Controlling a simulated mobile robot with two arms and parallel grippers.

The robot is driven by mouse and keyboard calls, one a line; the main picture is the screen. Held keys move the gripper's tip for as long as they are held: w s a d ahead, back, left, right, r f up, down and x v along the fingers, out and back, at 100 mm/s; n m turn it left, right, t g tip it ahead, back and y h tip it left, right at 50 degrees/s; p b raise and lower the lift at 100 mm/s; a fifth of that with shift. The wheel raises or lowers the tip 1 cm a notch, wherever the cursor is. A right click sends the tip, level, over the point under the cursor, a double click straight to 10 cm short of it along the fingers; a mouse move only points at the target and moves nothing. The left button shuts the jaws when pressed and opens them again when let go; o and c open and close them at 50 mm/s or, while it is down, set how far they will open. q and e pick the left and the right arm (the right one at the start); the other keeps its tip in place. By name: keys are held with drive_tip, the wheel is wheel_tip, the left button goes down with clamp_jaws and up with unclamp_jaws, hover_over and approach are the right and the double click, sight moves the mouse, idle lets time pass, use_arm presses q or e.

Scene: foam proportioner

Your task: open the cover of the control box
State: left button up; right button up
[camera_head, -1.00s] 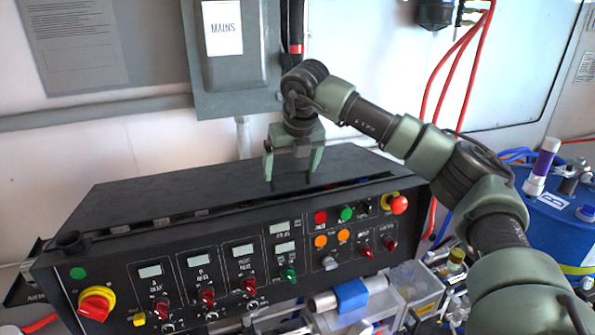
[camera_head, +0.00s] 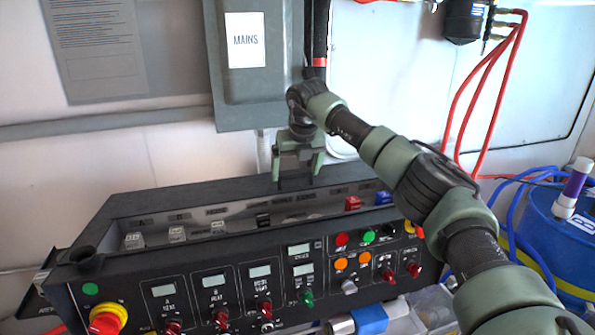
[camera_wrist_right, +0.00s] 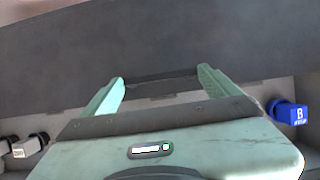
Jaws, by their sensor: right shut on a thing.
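The black control box (camera_head: 133,272) stands below the wall, its sloped front full of knobs, buttons and small displays. Its dark cover (camera_head: 195,201) is lifted and tilted up toward the back, so the inside shows. My right gripper (camera_head: 297,181) is at the cover's edge, over the back middle of the box, and is shut on the cover. In the right wrist view the cover (camera_wrist_right: 165,40) is a broad dark grey panel beyond the two green fingers of the gripper (camera_wrist_right: 161,79). My left gripper is not in view.
Inside the box are a red block (camera_head: 353,203), a blue block (camera_head: 383,198) and several white ones. A grey MAINS box (camera_head: 237,95) hangs on the wall close behind my right wrist. Red hoses (camera_head: 487,80) and a blue drum (camera_head: 560,235) are at the right.

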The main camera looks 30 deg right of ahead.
drive_tip(key=shift+s, duration=0.1)
drive_tip(key=o, duration=1.8)
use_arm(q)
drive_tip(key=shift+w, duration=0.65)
use_arm(e)
drive_tip(key=shift+r, duration=0.1)
drive_tip(key=shift+s+r+b, duration=0.15)
drive_tip(key=shift+r+b, duration=0.05)
drive_tip(key=shift+b, duration=0.15)
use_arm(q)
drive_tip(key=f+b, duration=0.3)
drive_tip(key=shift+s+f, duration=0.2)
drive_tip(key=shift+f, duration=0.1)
use_arm(e)
drive_tip(key=v, duration=0.7)
drive_tip(key=shift+s, duration=0.1)
